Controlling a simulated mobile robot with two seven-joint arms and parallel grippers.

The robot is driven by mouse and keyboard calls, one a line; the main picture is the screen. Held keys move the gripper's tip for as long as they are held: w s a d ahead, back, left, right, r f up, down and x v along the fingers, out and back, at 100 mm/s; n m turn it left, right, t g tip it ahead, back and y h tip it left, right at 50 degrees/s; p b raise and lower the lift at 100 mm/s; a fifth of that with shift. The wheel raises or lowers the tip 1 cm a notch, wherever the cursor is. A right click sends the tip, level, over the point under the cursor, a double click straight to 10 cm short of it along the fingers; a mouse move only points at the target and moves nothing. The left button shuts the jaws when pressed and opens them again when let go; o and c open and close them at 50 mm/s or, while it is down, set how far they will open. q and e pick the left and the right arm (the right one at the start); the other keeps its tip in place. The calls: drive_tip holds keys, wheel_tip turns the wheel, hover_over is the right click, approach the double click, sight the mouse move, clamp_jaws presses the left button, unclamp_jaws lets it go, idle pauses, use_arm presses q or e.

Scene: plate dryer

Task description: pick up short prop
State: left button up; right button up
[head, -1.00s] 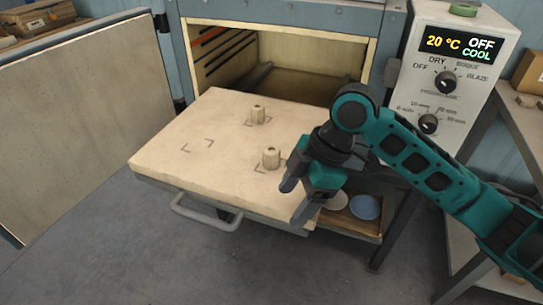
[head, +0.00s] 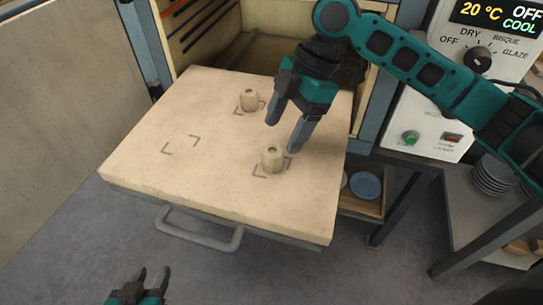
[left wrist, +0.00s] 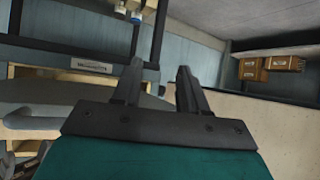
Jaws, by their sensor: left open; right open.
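Two small pale cylindrical props with a hole in the top stand upright on the cream board: a far prop (head: 249,101) and a near prop (head: 272,158). I cannot tell for sure which is shorter; the far one looks slightly smaller. My right gripper (head: 282,136) is open and empty, pointing down over the board, with its fingertips between and to the right of the props. One fingertip appears close to the near prop; contact is unclear. My left gripper (head: 153,270) is open and empty at the bottom left, in front of the board; its fingers also show in the left wrist view (left wrist: 158,74).
The pulled-out board (head: 140,150) has dark corner marks, an empty set at its left, and a front handle (head: 200,240). The dryer opening lies behind it. A control box (head: 440,120) stands right; a blue plate (head: 366,186) sits on a shelf below.

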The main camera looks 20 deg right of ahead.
sight(275, 149)
drive_tip(key=x, duration=0.2)
drive_tip(key=b+x, duration=0.1)
drive_tip(key=x, duration=0.4)
drive_tip(key=shift+w+f, duration=0.2)
drive_tip(key=shift+f, duration=0.1)
drive_tip(key=shift+d, duration=0.1)
drive_tip(key=c, duration=1.1)
